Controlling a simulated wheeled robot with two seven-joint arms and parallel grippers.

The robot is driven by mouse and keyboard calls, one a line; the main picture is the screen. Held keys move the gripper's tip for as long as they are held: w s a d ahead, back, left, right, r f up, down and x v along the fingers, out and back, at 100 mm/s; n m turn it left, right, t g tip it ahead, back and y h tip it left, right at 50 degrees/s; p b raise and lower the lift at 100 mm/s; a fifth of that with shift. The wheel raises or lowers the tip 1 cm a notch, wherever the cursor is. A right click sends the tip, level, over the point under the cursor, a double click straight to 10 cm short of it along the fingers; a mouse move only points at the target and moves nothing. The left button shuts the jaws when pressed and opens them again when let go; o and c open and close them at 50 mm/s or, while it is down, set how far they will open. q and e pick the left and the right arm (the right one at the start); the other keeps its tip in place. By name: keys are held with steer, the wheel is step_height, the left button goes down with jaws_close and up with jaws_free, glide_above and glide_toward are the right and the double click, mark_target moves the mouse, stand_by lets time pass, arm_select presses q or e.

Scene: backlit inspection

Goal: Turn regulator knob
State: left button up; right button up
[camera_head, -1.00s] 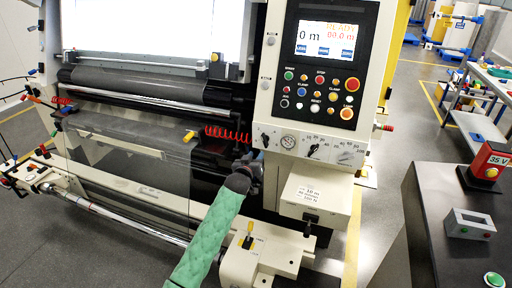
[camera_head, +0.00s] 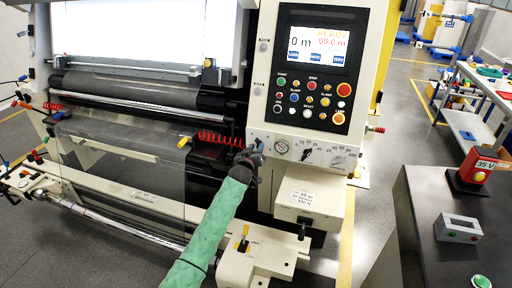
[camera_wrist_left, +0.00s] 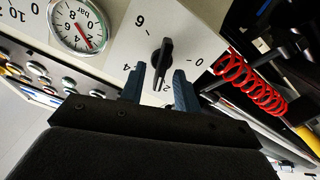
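The regulator knob (camera_wrist_left: 163,58) is a black pointer knob on a pale panel with a 0-to-6 scale in the left wrist view. A round bar gauge (camera_wrist_left: 76,24) sits beside it; this gauge also shows in the head view (camera_head: 281,147). My left gripper (camera_wrist_left: 160,76) is open, its two blue-grey fingers apart, with the knob's lower end appearing between them. I cannot tell whether either finger touches it. In the head view my left gripper (camera_head: 254,150) is at the panel's left end and largely hides the knob. My right gripper is not in view.
A button panel with a screen (camera_head: 319,46) is above. A red coiled hose (camera_wrist_left: 250,84) runs close by. A dark cabinet (camera_head: 425,205) stands at right.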

arm_select(q)
steer(key=shift+w+f, duration=0.1)
steer(key=shift+w, duration=0.1)
steer(key=shift+c, duration=0.4)
jaws_close()
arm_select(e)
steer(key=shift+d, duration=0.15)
